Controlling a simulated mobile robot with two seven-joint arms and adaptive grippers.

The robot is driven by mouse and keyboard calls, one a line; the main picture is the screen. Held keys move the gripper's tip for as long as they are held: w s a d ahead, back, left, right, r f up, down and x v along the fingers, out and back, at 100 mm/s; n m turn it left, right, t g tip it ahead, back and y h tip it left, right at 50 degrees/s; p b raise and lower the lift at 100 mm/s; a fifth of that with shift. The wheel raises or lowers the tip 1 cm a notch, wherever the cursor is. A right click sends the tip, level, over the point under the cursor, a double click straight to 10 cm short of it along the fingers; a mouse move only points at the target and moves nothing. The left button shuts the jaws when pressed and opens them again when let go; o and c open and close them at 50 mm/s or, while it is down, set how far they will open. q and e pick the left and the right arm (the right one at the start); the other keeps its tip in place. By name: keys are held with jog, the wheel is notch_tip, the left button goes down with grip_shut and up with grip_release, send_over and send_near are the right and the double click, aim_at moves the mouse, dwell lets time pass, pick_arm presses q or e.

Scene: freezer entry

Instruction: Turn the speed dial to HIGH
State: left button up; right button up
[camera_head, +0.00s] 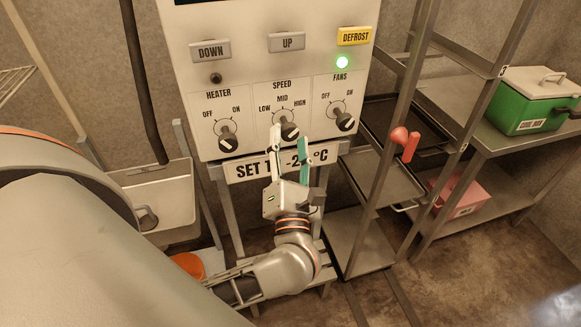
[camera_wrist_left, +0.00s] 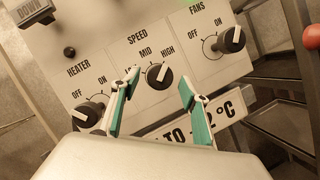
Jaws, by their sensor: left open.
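The speed dial (camera_head: 289,130) is a dark round knob with a white mark, below the words LOW, MID and HIGH on the pale control panel (camera_head: 260,65). It also shows in the left wrist view (camera_wrist_left: 158,76); I cannot tell its exact setting. My left gripper (camera_head: 290,142) is open just in front of and below the dial. In the left wrist view its two green-padded fingertips (camera_wrist_left: 159,80) are on either side of the knob; I cannot tell whether they touch it. The left finger partly covers the LOW label. My right gripper is not in view.
The heater dial (camera_head: 228,142) is left of the speed dial and the fans dial (camera_head: 344,121) right of it. A green light (camera_head: 342,62) glows below DEFROST. The temperature sign (camera_head: 280,162) hangs below the panel. A metal rack (camera_head: 400,180) stands at right.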

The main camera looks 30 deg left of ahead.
pick_arm(q)
jog(key=v, duration=0.9)
jog(key=shift+s+d, duration=0.1)
jog(key=w+d+f+m+t+h, duration=0.15)
jog(key=d+m+h, duration=0.3)
jog(key=m, duration=0.45)
jog(key=d+f+m+t+h, duration=0.1)
jog(key=d+f+m+h, duration=0.15)
jog(key=m+h, duration=0.45)
jog(key=d+f+m+t+h, duration=0.15)
jog(key=d+m+h, duration=0.3)
jog(key=m, duration=0.55)
notch_tip(320, 180, down, 14)
jog(key=s+m+g+h, duration=0.1)
jog(key=m+g+h, duration=0.1)
jog(key=m+g, duration=0.55)
jog(key=s+a+f+m+g+y, duration=0.1)
jog(key=s+a+f+m, duration=0.2)
jog(key=f, duration=0.4)
jog(key=s+a+f+m+g+y, duration=0.1)
jog(key=s+a+f+m+g, duration=0.1)
jog(key=f, duration=0.5)
jog(key=shift+s+a+m+y, duration=0.45)
jog(key=shift+s+a, duration=0.2)
jog(key=shift+a, duration=0.25)
